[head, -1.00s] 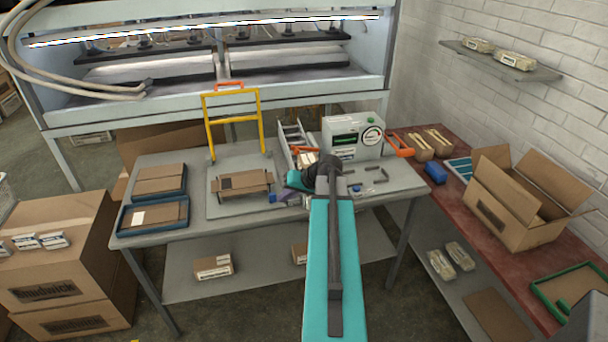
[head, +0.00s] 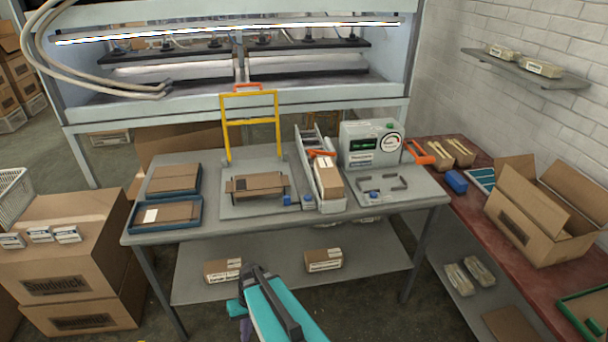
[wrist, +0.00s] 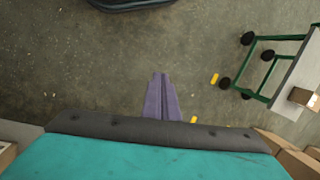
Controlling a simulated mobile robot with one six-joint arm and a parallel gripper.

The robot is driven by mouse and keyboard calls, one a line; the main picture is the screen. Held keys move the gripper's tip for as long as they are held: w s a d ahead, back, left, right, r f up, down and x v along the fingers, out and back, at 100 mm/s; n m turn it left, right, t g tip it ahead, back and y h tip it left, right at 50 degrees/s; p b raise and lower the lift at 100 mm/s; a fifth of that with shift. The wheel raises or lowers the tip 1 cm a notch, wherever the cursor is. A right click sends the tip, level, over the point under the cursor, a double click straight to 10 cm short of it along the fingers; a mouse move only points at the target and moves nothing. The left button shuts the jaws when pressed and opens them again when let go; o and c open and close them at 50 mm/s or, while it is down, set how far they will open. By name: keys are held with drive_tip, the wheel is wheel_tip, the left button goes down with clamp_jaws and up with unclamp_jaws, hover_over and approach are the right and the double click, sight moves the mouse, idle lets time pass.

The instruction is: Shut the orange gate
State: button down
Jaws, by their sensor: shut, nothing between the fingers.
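A small orange bar (head: 321,154) lies across a sloping metal chute (head: 306,145), above a cardboard box at the chute's lower end. A yellow-orange upright frame (head: 226,140) with an orange handle (head: 247,87) stands raised behind a flat plate on the same grey table. I cannot tell for sure which of these is the orange gate. My gripper (wrist: 161,98) shows its purple fingers shut and empty over bare floor in the wrist view. In the head view my arm is low in front of the table, apart from both orange parts.
Stacked cartons (head: 75,265) stand left; a red bench (head: 480,210) stands right. In the wrist view, a green-framed cart (wrist: 262,62) is at right.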

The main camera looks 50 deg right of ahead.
drive_tip(key=s+a+f+n+g+h+b, duration=0.1)
drive_tip(key=s+a+f, duration=0.3)
drive_tip(key=s, duration=0.5)
drive_tip(key=s+a+f+n+g+h+b, duration=0.1)
drive_tip(key=s+a+f+n+g+h, duration=0.1)
drive_tip(key=s+a+f, duration=0.3)
drive_tip(key=s+f+g, duration=0.1)
drive_tip(key=s+f, duration=0.1)
drive_tip(key=s, duration=0.2)
drive_tip(key=shift+s+a+f+n+g, duration=0.15)
drive_tip(key=shift+a+f+n+g, duration=0.15)
drive_tip(key=shift+f+n+g, duration=0.1)
